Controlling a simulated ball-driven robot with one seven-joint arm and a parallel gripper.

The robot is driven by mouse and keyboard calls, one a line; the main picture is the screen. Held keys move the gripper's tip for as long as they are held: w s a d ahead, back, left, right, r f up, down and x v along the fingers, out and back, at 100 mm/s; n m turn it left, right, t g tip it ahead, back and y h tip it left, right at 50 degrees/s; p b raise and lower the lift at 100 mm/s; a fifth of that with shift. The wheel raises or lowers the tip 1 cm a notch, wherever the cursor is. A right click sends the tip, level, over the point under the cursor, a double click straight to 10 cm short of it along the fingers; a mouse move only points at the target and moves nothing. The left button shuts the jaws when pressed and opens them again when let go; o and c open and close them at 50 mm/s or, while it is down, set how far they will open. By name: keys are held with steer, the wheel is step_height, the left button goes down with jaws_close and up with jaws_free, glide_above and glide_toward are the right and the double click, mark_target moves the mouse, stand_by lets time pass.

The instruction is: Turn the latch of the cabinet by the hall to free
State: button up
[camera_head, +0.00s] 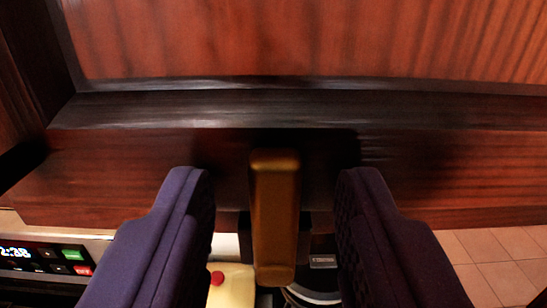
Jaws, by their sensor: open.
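The latch (274,215) is a brass-coloured bar in the middle of the view, hanging lengthwise over the lower edge of the dark wood cabinet front (440,165). My gripper (273,190) is open, with one dark purple finger on each side of the latch. A gap shows between the latch and each finger, so neither finger touches it in this view. The cabinet's framed reddish panel fills the top. The latch's mounting is hidden behind it and in shadow.
An appliance panel with a lit clock display and coloured buttons (45,255) is at the lower left. Below the cabinet edge, a pale yellow item with a red spot (232,285) and a dark round item (315,292) show between the fingers. Floor tiles (500,262) show at the lower right.

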jaws_close()
steer(key=shift+a+f+b, duration=0.1)
steer(key=shift+b, duration=0.45)
steer(key=n+b, duration=0.1)
steer(key=b, duration=0.1)
steer(key=n+b, duration=0.1)
steer(key=b, duration=0.1)
steer(key=a+n+b, duration=0.1)
steer(key=n+b, duration=0.1)
steer(key=shift+a+f, duration=0.1)
steer(key=shift+f, duration=0.2)
steer(key=f+n+b, duration=0.1)
steer(key=n+b, duration=0.3)
steer(key=b, duration=0.1)
steer(key=a+f+n+b, duration=0.1)
steer(key=n+b, duration=0.4)
steer(key=b, duration=0.1)
steer(key=a+f+n+b, duration=0.1)
steer(key=n+b, duration=0.3)
steer(key=b, duration=0.1)
steer(key=shift+a+n, duration=0.15)
steer(key=shift+n, duration=0.25)
steer(key=shift+b, duration=0.35)
